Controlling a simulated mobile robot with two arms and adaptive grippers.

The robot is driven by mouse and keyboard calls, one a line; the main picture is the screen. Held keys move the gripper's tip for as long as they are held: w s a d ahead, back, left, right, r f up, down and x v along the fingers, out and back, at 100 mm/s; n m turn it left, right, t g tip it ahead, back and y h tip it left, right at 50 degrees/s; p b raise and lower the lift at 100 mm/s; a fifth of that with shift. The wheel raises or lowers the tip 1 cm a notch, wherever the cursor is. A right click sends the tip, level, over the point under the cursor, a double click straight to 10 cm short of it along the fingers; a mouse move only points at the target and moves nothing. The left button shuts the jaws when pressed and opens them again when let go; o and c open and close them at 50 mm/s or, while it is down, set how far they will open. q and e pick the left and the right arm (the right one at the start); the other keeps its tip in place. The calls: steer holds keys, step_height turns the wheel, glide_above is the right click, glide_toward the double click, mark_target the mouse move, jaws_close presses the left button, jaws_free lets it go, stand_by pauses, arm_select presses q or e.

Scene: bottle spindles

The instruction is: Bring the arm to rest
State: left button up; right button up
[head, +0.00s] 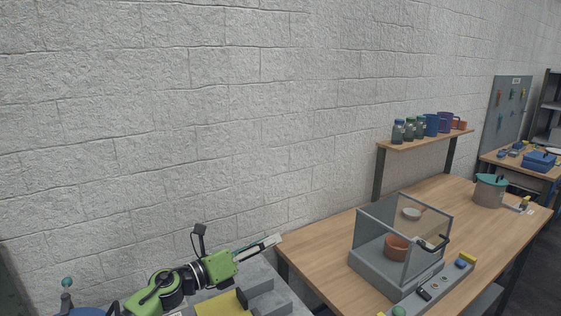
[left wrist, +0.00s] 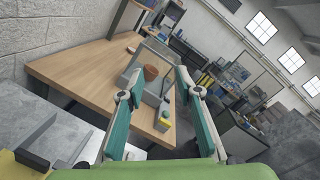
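My left arm, green and black, comes in low in the head view. Its gripper (head: 268,242) points right, in front of the bare wall and left of the wooden table (head: 325,242). In the left wrist view the two teal and grey fingers stand well apart, so the gripper (left wrist: 160,78) is open, with nothing held between them. The table and the glass-walled box (head: 375,262) lie beyond the fingertips. My right gripper shows in neither view.
The box holds a brown pot (head: 396,247). A raised shelf (head: 425,140) carries bottles and mugs. A lidded pot (head: 489,190) stands at the table's far end. A grey surface with a yellow patch (head: 222,303) lies below my left arm. The table's near left part is clear.

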arm_select(q)
steer(key=s+a+f+n+t+y, duration=0.1)
steer(key=s+a+f+n+y, duration=0.7)
steer(key=n, duration=0.7)
steer(key=s+a+f+n+t+y, duration=0.1)
steer(key=s+a+f+n+y, duration=0.7)
steer(key=n, duration=0.7)
steer(key=s+f+n+g+h, duration=0.1)
steer(key=s+f+n+g, duration=0.3)
steer(key=s, duration=1)
steer(key=s+f+n+g+h, duration=0.1)
steer(key=s+f+n+g, duration=0.35)
steer(key=s, duration=0.95)
step_height(320, 180, down, 41)
steer(key=s+m+g+b, duration=0.2)
steer(key=g+b, duration=0.1)
steer(key=b, duration=0.9)
steer(key=s+a+f+b, duration=0.2)
steer(key=s+f+b, duration=0.2)
steer(key=s+f, duration=0.4)
steer(key=s+a+f+b, duration=0.1)
steer(key=s+f+b, duration=0.4)
steer(key=s+f, duration=0.4)
step_height(320, 180, down, 7)
steer(key=shift+a+f+g, duration=0.2)
steer(key=shift+a+g, duration=0.15)
steer(key=shift+a, duration=0.05)
